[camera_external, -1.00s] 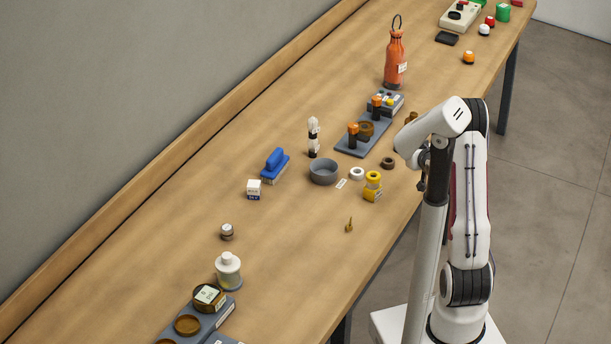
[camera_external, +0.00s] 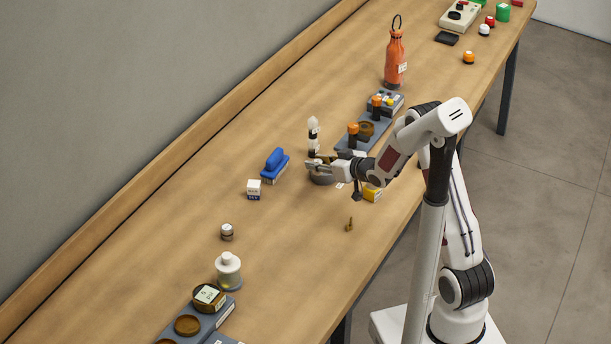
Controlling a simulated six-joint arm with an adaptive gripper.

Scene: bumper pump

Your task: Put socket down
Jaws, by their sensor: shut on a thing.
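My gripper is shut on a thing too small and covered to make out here. I cannot pick out the socket with certainty. A yellow block (camera_external: 372,194) shows partly behind my wrist.
A grey tray (camera_external: 348,147) with orange-capped pieces lies behind my arm. A small brass piece (camera_external: 349,224) stands nearer the front edge. The table's left-centre stretch is mostly clear.

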